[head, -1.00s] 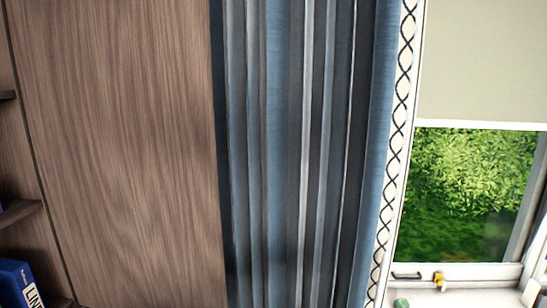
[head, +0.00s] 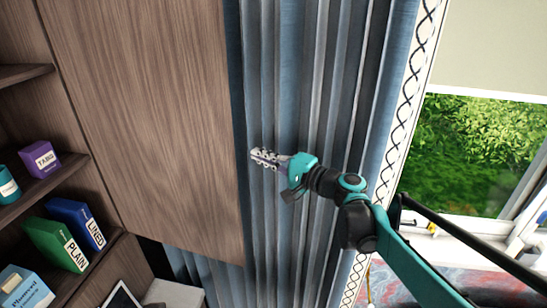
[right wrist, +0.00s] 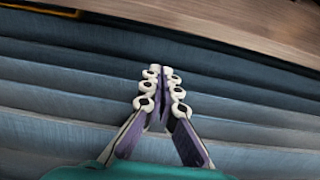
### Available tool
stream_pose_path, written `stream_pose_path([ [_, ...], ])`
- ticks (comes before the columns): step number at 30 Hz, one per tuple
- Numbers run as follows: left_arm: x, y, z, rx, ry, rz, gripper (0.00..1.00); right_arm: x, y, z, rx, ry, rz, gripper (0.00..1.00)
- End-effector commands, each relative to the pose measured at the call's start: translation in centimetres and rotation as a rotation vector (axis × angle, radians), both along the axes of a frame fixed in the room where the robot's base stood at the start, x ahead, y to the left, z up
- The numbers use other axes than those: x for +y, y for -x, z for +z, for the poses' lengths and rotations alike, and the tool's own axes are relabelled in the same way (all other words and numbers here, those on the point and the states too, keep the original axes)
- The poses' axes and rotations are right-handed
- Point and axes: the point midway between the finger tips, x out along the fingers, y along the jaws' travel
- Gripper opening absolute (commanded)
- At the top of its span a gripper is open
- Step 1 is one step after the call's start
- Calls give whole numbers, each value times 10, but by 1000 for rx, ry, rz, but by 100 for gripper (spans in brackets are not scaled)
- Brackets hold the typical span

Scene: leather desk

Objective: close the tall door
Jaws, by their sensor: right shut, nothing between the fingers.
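The tall door (head: 150,120) is a brown wood-grain panel in the left half of the head view. It stands swung out beside open shelves, with curtain showing below its bottom edge. My right gripper (head: 265,157) is shut and empty, in front of the curtain and just right of the door's free edge. I see no contact with the door. In the right wrist view the closed fingers (right wrist: 160,95) point towards a strip of brown wood (right wrist: 255,35) at the top, over the curtain folds. My left gripper is not in view.
A striped blue-grey curtain (head: 290,80) hangs right of the door, and a window (head: 470,150) is further right. Shelves (head: 40,195) at the left hold a purple box (head: 40,160), a green book (head: 55,243) and a blue book (head: 78,222).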

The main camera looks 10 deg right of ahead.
Motion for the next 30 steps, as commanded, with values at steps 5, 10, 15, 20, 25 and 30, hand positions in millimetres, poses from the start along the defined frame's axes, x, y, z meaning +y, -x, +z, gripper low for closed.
stream_pose_path([
  [5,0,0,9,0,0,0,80,29,-26,2,0,0,3,0],
  [10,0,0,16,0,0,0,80,41,-8,2,1,1,1,0],
  [15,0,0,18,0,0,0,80,47,5,1,0,1,1,0],
  [20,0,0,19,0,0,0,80,47,8,0,0,1,0,0],
  [25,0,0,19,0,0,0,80,47,8,0,0,1,0,0],
  [30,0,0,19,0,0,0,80,48,9,0,0,1,-2,0],
])
